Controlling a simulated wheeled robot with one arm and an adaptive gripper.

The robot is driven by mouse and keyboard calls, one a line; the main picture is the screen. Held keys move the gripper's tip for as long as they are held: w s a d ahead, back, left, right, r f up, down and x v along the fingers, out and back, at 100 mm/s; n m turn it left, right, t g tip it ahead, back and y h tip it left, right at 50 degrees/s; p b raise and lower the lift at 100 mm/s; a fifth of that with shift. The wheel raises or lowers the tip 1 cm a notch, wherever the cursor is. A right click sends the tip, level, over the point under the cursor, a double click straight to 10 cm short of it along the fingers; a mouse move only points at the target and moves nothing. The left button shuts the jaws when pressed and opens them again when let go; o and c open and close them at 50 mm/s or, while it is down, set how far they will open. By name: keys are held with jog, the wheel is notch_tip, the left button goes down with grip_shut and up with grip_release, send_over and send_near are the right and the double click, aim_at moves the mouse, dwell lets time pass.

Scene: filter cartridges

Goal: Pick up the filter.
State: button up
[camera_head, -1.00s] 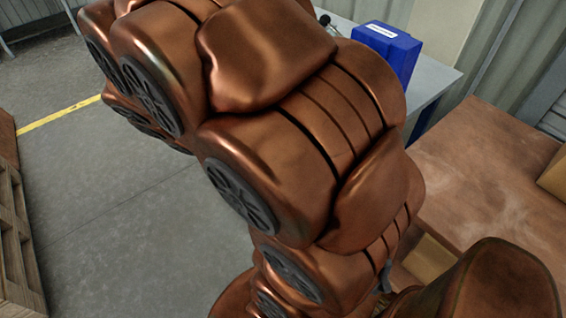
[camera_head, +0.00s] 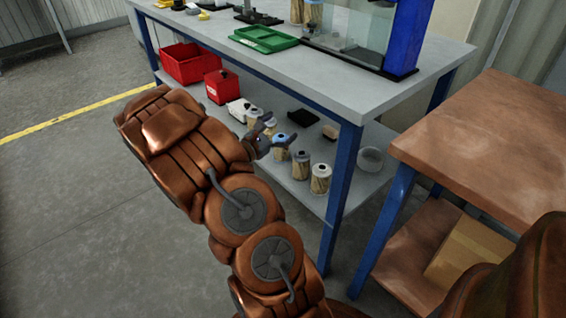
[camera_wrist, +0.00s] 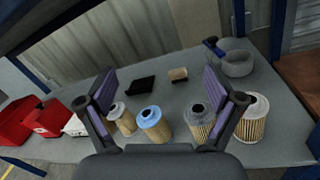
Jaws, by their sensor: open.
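Several pleated filters stand upright in a row on the table's lower shelf. In the wrist view they are a pale-topped one (camera_wrist: 123,121), a blue-topped one (camera_wrist: 154,126), a grey-topped one (camera_wrist: 199,122) and a cream-topped one (camera_wrist: 253,118). The grey-topped filter (camera_head: 300,166) and cream-topped filter (camera_head: 320,179) also show in the head view. My gripper (camera_wrist: 160,90) is open and empty, its fingers spread either side of the blue-topped filter in the wrist view, apart from it. In the head view my gripper (camera_head: 274,143) hides parts of the row. The task does not say which filter.
Red bins (camera_head: 190,63), a red box (camera_head: 222,86), a black tray (camera_wrist: 153,86) and a grey bowl (camera_head: 371,158) are on the shelf. A blue table leg (camera_head: 341,190) stands right of the filters. The tabletop (camera_head: 345,95) overhangs the shelf.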

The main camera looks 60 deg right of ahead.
aim_at(278, 151)
jog(key=w+d+f+n+t+b, duration=0.1)
jog(key=w+f+n+t+b, duration=0.1)
jog(key=f, duration=0.4)
jog(key=w+d+f+n+t+b, duration=0.2)
jog(key=f+n, duration=0.1)
jog(key=f, duration=0.3)
jog(key=w+d+f+n+t+b, duration=0.1)
jog(key=w+f+n+t+b, duration=0.1)
jog(key=f, duration=0.5)
jog(key=shift+d+n+y, duration=0.2)
jog(key=shift+n+y, duration=0.1)
jog(key=shift+n, duration=0.1)
jog(key=shift+w+d+f, duration=0.15)
jog(key=shift+d, duration=0.3)
jog(key=d+b, duration=0.1)
jog(key=d, duration=0.1)
jog(key=d+b, duration=0.1)
jog(key=d, duration=0.1)
jog(key=w+d+b, duration=0.1)
jog(key=d, duration=0.1)
jog(key=shift+r, duration=0.2)
jog(key=shift+w+d+r+b, duration=0.1)
jog(key=shift+w+d+b, duration=0.05)
jog(key=shift+d+b, duration=0.2)
jog(key=c, duration=1.3)
